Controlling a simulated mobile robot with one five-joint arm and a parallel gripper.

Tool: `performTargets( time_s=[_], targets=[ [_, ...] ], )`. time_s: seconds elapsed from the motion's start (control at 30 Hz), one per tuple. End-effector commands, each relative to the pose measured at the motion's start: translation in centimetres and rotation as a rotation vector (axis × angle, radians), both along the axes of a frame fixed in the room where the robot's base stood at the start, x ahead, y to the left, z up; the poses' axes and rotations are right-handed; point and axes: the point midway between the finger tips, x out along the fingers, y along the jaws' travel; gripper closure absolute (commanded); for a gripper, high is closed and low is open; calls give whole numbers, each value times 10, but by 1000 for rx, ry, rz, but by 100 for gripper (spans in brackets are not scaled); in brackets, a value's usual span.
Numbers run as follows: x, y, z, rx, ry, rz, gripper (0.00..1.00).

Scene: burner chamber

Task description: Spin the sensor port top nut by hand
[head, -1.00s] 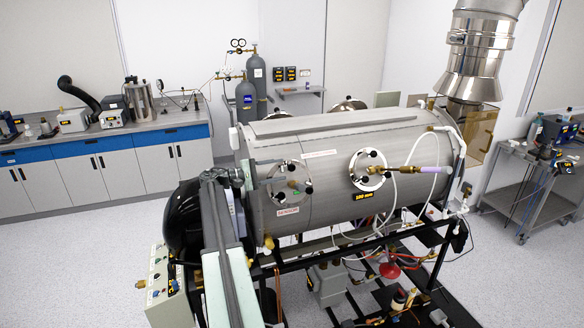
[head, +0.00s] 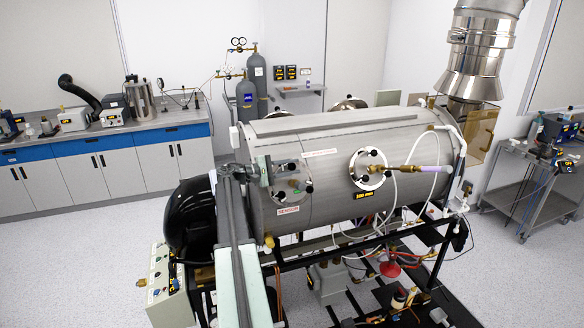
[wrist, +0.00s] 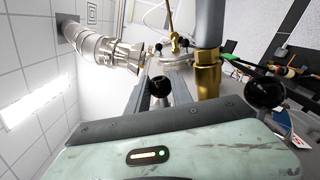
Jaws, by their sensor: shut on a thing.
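The sensor port (head: 299,189) is a round flange on the left part of the steel chamber, above a SENSOR label (head: 288,211). My gripper (head: 284,167) reaches across its upper left side and partly hides it. In the wrist view, my gripper's two grey fingers (wrist: 161,76) are shut on a round black knob, the top nut (wrist: 160,87), which sits between them. Another black knob (wrist: 265,94) stands nearer at the right, outside the fingers. The exact finger contact is too small to make out.
A brass fitting (wrist: 207,75) rises close to the right finger in the wrist view. A second port (head: 368,170) with a brass burner and white hoses is to the right on the chamber (head: 330,205). A black frame and tubing lie below.

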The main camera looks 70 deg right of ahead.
Motion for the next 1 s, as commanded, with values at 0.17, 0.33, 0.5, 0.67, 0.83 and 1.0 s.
performTargets(
  time_s=[0.17, 0.33, 0.5, 0.67, 0.83, 1.0],
  targets=[
    [1, -3, 13, 83, -102, -68, 100],
    [0, -3, 11, 173, -212, -141, 100],
    [0, -1, 4, 220, -270, -178, 100],
    [-1, 0, 0, 225, -275, -182, 100],
    [-1, 0, 0, 225, -275, -182, 70],
    [-1, 0, 0, 224, -274, -182, 51]
  ],
)
